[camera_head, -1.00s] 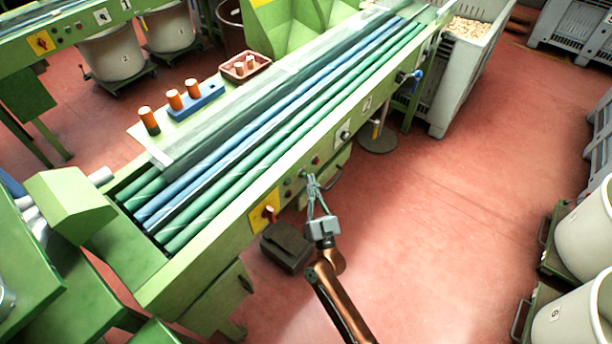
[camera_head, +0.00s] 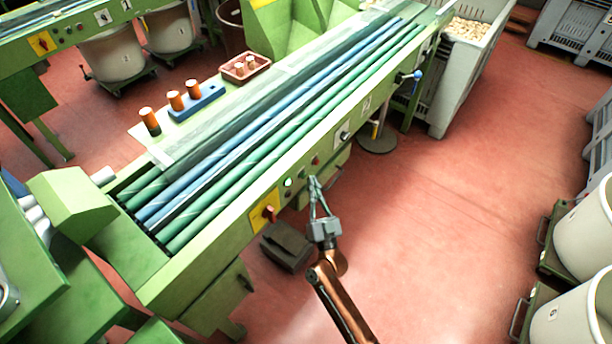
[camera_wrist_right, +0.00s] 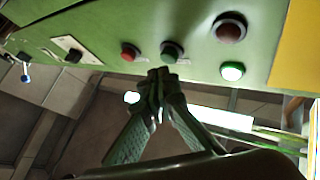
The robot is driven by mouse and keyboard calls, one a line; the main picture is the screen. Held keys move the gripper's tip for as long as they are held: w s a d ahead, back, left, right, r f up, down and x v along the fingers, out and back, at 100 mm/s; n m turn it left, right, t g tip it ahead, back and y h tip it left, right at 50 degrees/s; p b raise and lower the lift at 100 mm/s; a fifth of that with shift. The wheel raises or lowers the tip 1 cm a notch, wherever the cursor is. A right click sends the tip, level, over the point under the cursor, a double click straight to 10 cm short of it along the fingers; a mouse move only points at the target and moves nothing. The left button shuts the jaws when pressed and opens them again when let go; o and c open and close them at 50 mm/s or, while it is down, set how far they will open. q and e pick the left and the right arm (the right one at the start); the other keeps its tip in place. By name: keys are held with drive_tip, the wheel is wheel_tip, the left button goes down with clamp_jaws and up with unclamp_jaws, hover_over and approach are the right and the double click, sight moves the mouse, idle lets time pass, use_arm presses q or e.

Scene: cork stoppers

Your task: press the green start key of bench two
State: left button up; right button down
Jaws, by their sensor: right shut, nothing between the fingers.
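The green start key (camera_wrist_right: 172,51) is a dark green round button on the front panel of bench two (camera_head: 228,222), beside a red key (camera_wrist_right: 130,52). The red key also shows in the head view (camera_head: 315,160). A green lamp (camera_wrist_right: 232,71) on the panel is lit, and it glows in the head view too (camera_head: 288,182). A dark red round fitting (camera_wrist_right: 230,28) is beside the lamp. My right gripper (camera_wrist_right: 158,74) is shut and empty. Its fingertips are close to the green key, apparently a little off the panel. My left gripper is not in view.
A yellow plate with a red switch (camera_head: 267,213) is on the same panel. A dark box (camera_head: 286,246) stands below it on the floor. Bench one (camera_head: 70,35) is at the upper left. White tubs (camera_head: 572,318) stand at the lower right. The red floor between is clear.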

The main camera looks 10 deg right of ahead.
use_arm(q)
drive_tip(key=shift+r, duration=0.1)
use_arm(e)
drive_tip(key=shift+s+d, duration=0.15)
drive_tip(key=shift+s, duration=0.05)
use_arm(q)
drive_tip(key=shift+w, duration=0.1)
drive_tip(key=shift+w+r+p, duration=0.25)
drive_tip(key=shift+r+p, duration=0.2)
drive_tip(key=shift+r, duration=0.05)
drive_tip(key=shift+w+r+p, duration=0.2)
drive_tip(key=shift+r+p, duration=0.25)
use_arm(e)
drive_tip(key=s+d, duration=0.1)
drive_tip(key=s, duration=0.1)
drive_tip(key=s+d, duration=0.2)
